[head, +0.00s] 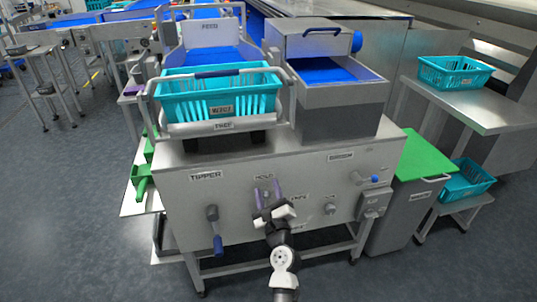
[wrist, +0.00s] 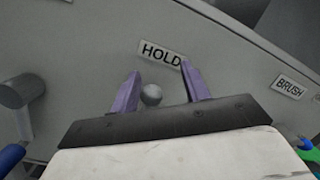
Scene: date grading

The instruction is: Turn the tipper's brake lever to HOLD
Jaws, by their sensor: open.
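The brake lever has a grey hub and arm with a blue grip (head: 218,244) and hangs down on the front panel under the TIPPER label (head: 206,175). In the wrist view its blue grip (wrist: 10,158) is cut off at the left edge, below the grey hub (wrist: 20,92). My gripper (head: 266,188) is right of the lever, apart from it, in front of the HOLD label (head: 263,177). In the wrist view my purple fingers (wrist: 160,75) are open below the HOLD plate (wrist: 161,53). A small grey round stud (wrist: 151,95) shows between them; I cannot tell if they touch it.
A teal crate (head: 217,95) sits in the tipper's cradle above the panel. A control box (head: 373,204) and a BRUSH label (wrist: 290,88) are to the right. A green-topped bin (head: 425,155) stands farther right. The floor in front is clear.

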